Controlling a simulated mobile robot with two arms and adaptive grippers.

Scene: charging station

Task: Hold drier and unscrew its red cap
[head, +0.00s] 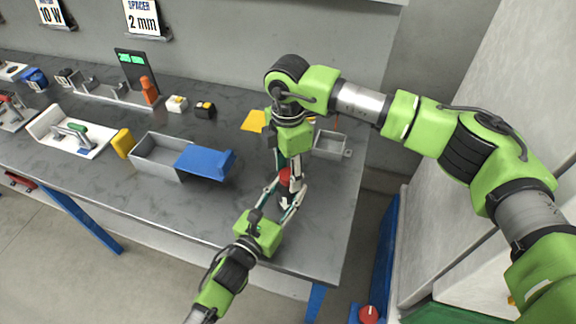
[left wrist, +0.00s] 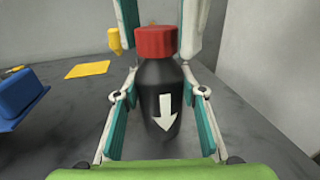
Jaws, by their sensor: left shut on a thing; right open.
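The drier is a dark bottle with a white downward arrow, upright in the left wrist view (left wrist: 155,90). Its red cap (left wrist: 156,42) sits on top and also shows in the head view (head: 284,175). My left gripper (head: 285,192) is shut on the drier, with one finger on each side of its body. My right gripper (head: 288,166) comes down from above, open. In the left wrist view its fingers (left wrist: 160,22) stand on either side of the cap, with gaps visible. The lower drier is partly hidden by fingers in the head view.
A grey bin (head: 160,157) with a blue part (head: 206,160) stands left of the grippers on the dark table (head: 200,205). A yellow sheet (head: 253,121) and a small grey tray (head: 329,145) lie behind. The table's right edge is near.

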